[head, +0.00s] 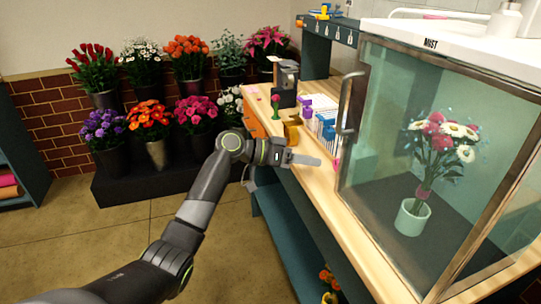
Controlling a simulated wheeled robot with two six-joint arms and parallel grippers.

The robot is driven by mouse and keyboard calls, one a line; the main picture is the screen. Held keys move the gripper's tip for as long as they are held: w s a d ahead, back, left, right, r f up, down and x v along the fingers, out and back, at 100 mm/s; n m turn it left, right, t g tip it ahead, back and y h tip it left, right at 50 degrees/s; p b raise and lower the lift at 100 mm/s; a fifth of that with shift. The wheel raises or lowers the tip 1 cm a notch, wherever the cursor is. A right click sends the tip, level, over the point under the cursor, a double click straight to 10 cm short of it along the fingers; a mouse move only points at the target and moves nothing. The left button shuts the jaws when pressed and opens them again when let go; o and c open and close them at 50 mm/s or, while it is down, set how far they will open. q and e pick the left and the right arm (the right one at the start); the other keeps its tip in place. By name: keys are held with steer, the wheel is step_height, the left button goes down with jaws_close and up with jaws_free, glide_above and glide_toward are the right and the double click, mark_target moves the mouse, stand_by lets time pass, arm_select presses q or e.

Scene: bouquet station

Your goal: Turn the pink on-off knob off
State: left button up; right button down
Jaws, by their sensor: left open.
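A small pink part (337,164), which looks like the knob, shows at the lower left edge of the glass mist cabinet (363,196). It is small and partly hidden, so its on or off position cannot be told. My left gripper (306,160) is open, over the front edge of the wooden counter, a little left of the pink part. It appears apart from it and holds nothing visible. My right gripper is not in view.
A metal door handle (347,108) stands out from the cabinet. A bouquet in a pale green vase (411,217) stands inside. A rack (326,124), a gold-coloured object (292,133) and purple items are on the counter behind my gripper. Potted flowers stand at the back left.

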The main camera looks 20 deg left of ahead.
arm_select(q)
steer(key=b+v, duration=0.1)
steer(key=v, duration=1)
steer(key=shift+f, duration=0.1)
